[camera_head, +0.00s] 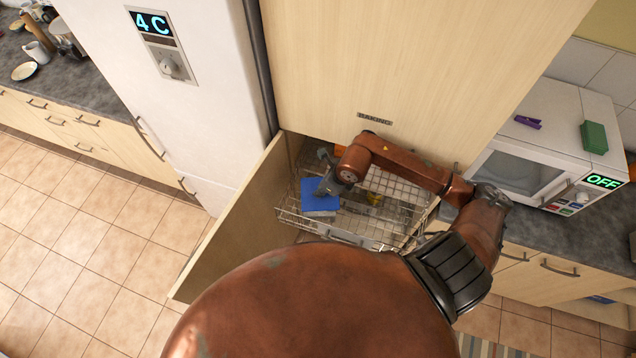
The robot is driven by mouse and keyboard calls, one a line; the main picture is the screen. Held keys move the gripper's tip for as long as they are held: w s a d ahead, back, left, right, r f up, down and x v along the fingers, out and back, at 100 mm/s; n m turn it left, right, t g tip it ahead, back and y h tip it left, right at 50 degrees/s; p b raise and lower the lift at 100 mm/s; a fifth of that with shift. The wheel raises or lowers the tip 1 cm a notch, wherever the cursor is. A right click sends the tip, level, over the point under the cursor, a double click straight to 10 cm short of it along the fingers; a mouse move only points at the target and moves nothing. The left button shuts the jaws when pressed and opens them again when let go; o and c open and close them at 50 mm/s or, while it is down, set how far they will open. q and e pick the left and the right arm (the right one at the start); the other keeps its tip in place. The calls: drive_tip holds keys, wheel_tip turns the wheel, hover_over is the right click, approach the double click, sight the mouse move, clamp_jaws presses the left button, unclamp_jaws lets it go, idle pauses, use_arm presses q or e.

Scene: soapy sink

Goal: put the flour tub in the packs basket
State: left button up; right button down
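A tub with a blue lid (320,194) and pale sides, likely the flour tub, is at the left end of a wire basket (345,237) in the open cupboard. I cannot tell whether it rests in the basket or is held above it. My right gripper (327,184) points down at the lid's upper right side, touching or very close to it. Its fingertips are too small and dark to show whether they grip the tub. No label shows which basket is the packs basket. My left gripper is not in view.
The open cupboard door (228,225) stands left of the basket. A yellow item (374,198) and other items sit in the wire basket, partly hidden by my arm. A white fridge (185,90) is at left. A microwave (535,160) stands on the right counter.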

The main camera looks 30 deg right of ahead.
drive_tip(key=shift+s+f+b, duration=0.15)
drive_tip(key=shift+f+b, duration=0.2)
drive_tip(key=shift+f, duration=0.35)
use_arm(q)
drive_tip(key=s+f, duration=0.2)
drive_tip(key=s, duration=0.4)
use_arm(e)
drive_tip(key=shift+w+f, duration=0.4)
drive_tip(key=shift+f, duration=0.25)
wheel_tip(320, 180, down, 2)
drive_tip(key=b, duration=0.2)
drive_tip(key=shift+s+f+b, duration=0.15)
drive_tip(key=shift+f+b, duration=0.05)
drive_tip(key=shift+b, duration=0.1)
drive_tip(key=shift+f, duration=0.1)
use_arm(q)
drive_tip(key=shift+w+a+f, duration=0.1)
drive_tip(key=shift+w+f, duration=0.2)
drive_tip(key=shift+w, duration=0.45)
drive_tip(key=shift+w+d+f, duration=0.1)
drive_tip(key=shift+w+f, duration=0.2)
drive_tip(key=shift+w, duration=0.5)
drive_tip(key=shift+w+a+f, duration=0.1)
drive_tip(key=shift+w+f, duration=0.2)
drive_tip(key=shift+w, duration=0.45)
use_arm(e)
drive_tip(key=shift+w, duration=0.2)
